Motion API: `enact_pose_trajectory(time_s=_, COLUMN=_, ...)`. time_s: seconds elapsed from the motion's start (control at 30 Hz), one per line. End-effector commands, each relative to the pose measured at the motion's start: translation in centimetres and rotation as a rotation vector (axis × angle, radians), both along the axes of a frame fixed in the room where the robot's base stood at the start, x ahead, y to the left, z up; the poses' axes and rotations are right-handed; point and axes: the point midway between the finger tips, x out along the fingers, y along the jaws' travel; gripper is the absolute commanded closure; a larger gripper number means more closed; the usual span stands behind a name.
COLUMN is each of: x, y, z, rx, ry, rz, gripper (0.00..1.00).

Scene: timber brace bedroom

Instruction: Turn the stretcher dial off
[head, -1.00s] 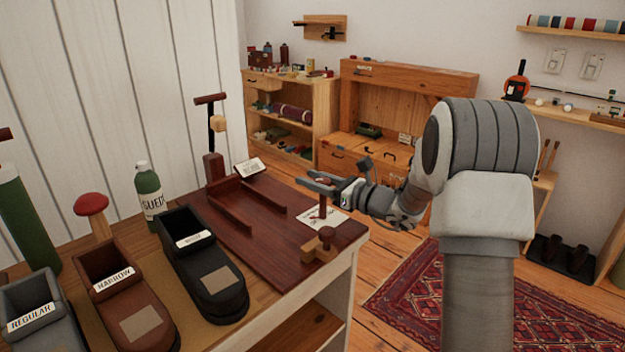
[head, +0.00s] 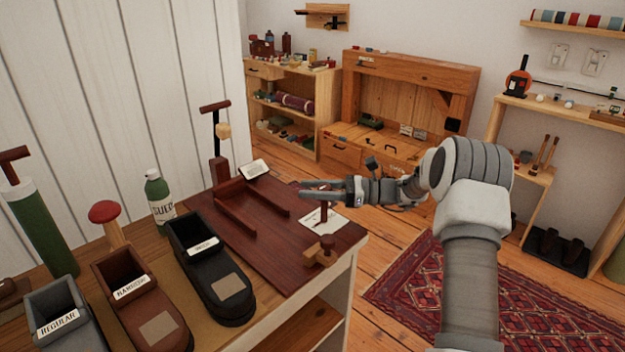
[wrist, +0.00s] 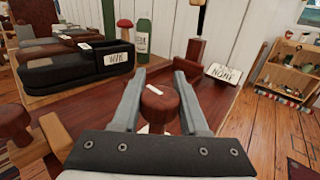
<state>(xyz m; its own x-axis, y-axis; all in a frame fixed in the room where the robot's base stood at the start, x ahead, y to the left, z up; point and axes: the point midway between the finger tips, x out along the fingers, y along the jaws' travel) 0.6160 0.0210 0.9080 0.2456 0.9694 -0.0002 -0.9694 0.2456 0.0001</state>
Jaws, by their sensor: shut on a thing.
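The stretcher dial is a dark red-brown round knob (wrist: 158,100) with a white mark on top, seen between my fingers in the wrist view. In the head view its post (head: 324,216) rises from the brown wooden board (head: 270,262), and my gripper hides most of the knob. My gripper (head: 320,189) reaches in from the right, over the board's right side. Its two grey fingers (wrist: 158,82) stand on either side of the knob, shut on it. A white paper label (head: 318,226) lies at the post's foot; its writing is not readable.
A light wooden block with a dark peg (head: 320,252) sits at the board's front corner. A black shoe form (head: 215,275) and a brown one (head: 140,295) stand left. A small sign (head: 254,170) and tall post (head: 219,150) are behind.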

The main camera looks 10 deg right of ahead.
Motion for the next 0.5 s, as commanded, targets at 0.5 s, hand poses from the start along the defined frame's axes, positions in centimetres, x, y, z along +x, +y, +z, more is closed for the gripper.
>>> enact_pose_trajectory(time_s=0.5, x=-0.36, y=0.05, z=-0.10, rx=0.001, ry=0.002, rz=0.108, gripper=1.00)
